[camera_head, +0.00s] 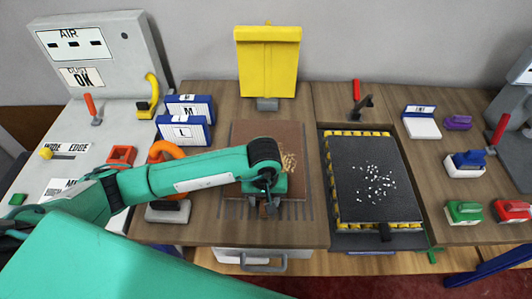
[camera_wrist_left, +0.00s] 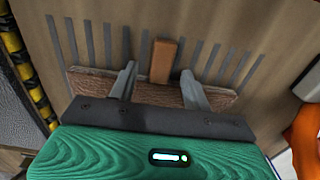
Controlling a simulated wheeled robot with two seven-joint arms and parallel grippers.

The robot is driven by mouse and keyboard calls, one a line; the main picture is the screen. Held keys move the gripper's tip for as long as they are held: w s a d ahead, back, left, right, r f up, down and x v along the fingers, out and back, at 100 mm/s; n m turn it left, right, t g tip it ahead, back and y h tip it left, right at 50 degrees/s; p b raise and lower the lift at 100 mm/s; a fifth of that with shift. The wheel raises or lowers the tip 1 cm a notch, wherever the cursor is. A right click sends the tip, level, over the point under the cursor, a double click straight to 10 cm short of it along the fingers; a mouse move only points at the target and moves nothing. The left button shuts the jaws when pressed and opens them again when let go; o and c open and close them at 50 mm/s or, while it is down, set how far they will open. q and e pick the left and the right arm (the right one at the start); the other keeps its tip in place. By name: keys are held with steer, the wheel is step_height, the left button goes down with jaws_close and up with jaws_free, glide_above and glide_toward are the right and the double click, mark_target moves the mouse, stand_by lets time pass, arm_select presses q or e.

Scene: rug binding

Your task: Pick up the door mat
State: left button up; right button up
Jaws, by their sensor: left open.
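A brown door mat (camera_head: 247,134) with a pale speckled patch lies flat on the wooden table, over dark stripes. My left arm covers much of it in the head view. My left gripper (camera_head: 267,207) is above its front edge, pointing down. In the left wrist view, the mat's edge (camera_wrist_left: 95,86) shows beyond the gripper body, with a tan tab (camera_wrist_left: 163,60) sticking out from it. My left gripper (camera_wrist_left: 158,75) is open, with one finger on each side of the tab and gaps between. My right gripper is not in view.
A dark mat with white specks (camera_head: 350,185) lies on a yellow-edged tray right of the brown mat. A yellow stand (camera_head: 267,62) is behind. Blue boxes (camera_head: 183,130) and an orange-handled tool (camera_head: 168,211) are to the left. Small coloured tools (camera_head: 464,211) are at the right.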

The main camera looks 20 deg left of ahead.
arm_select(q)
steer(key=shift+f, duration=0.45)
steer(key=c, duration=1)
jaws_close()
steer(key=shift+r, duration=0.1)
